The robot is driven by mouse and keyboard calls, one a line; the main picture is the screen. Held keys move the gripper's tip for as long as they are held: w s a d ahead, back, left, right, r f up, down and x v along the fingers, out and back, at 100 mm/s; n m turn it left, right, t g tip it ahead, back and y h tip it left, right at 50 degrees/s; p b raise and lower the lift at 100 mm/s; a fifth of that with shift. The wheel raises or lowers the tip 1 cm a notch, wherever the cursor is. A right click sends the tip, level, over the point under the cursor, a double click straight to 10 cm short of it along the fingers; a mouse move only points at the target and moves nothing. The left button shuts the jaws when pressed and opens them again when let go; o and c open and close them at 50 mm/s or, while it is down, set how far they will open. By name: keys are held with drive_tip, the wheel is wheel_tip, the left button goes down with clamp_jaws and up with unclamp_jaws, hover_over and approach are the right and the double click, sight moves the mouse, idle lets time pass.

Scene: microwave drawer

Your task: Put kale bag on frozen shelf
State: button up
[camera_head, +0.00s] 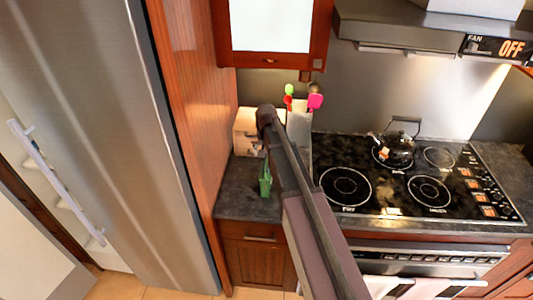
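A small green bag (265,182), which looks like the kale bag, stands upright on the dark counter (240,205) left of the stove. My arm reaches up from the bottom across the counter, and its dark joint (266,115) is above and behind the bag in the picture. My gripper cannot be made out; it is hidden or out of sight, so I cannot tell whether it touches the bag. The tall steel fridge (140,130) is at the left. A gap at its left side shows pale shelf edges (70,203), partly hidden by the fridge door and handle (55,180).
A wooden box (246,130) and a utensil holder (299,125) with colourful utensils stand at the back of the counter. A black kettle (397,148) sits on the stove (345,187). A wood panel (195,130) separates fridge and counter. A white panel (30,245) is at lower left.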

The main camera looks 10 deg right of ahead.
drive_tip(key=shift+s+r+p, duration=0.1)
drive_tip(key=shift+r+p, duration=0.55)
drive_tip(key=shift+r, duration=0.25)
drive_tip(key=s+n+g, duration=0.1)
drive_tip(key=s+n, duration=0.2)
drive_tip(key=s, duration=2.1)
drive_tip(key=shift+a+n, duration=0.2)
drive_tip(key=shift+n, duration=0.2)
drive_tip(key=shift+w, duration=0.1)
wheel_tip(320, 180, down, 12)
drive_tip(key=b, duration=1.1)
drive_tip(key=shift+b, duration=0.35)
drive_tip(key=shift+r, duration=0.15)
